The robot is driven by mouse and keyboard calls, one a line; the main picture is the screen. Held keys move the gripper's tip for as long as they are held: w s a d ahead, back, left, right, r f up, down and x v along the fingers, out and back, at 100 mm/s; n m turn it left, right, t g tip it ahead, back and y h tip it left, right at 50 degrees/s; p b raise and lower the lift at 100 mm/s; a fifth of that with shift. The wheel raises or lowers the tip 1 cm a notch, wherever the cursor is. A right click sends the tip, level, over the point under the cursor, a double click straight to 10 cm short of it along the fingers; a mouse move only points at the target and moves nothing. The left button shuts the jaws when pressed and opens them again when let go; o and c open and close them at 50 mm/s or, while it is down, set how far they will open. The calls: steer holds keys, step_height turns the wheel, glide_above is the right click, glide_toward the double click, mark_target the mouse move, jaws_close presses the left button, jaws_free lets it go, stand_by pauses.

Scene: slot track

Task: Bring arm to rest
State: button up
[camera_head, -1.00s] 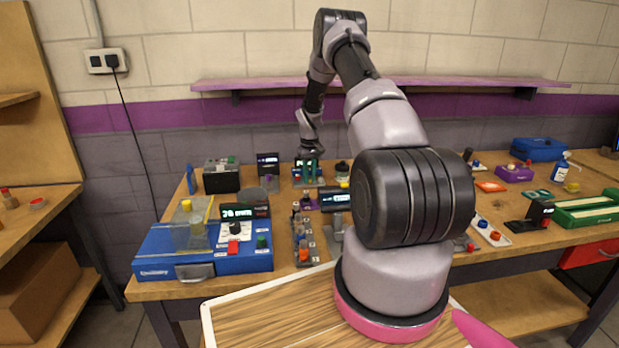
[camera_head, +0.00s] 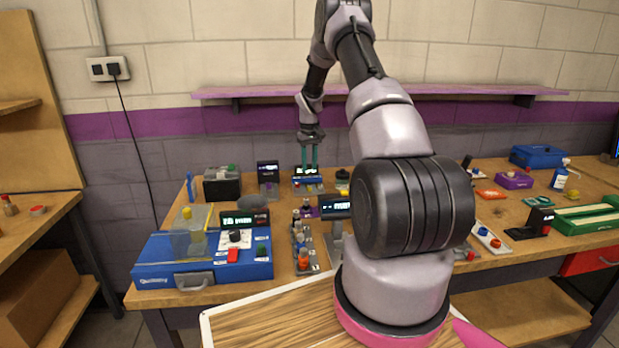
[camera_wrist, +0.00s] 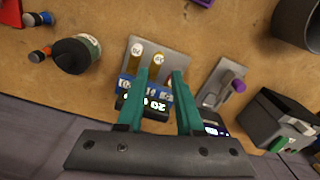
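My gripper (camera_head: 309,162) hangs from my arm above the back of the workbench, fingers pointing down. In the wrist view my gripper (camera_wrist: 160,76) shows two teal fingers set apart with nothing held between them. Below the fingers is a small device with a grey plate, a blue part and a lit display (camera_wrist: 152,103); it also shows in the head view (camera_head: 308,184). The fingers cover part of this device in the wrist view.
A blue case (camera_head: 205,263) stands at the bench's front left. A black box (camera_head: 222,188) is behind it. Several small devices crowd the bench (camera_head: 390,224). A purple shelf (camera_head: 400,91) runs along the wall behind my arm.

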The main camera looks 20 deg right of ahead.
steer(key=shift+r, duration=1.15)
steer(key=s+a+r+m+t, duration=0.1)
steer(key=s+a+r, duration=0.25)
steer(key=r, duration=0.55)
steer(key=s+a+r+t, duration=0.1)
steer(key=s+a+r, duration=0.2)
steer(key=s+r, duration=0.35)
steer(key=s+a+r+m+t, duration=0.1)
steer(key=s+a+r, duration=0.25)
steer(key=r, duration=0.75)
steer(key=s+a+r+t, duration=0.1)
steer(key=s+a+r, duration=0.1)
steer(key=s, duration=0.6)
steer(key=s+a+r+m+t+y, duration=0.1)
steer(key=s+a, duration=0.3)
steer(key=s, duration=0.5)
steer(key=s+a+r+m+t+y, duration=0.1)
steer(key=s+a+r+t, duration=0.1)
steer(key=s, duration=0.7)
steer(key=shift+s+a+r, duration=0.25)
steer(key=shift+a+r, duration=0.35)
steer(key=shift+r, duration=0.3)
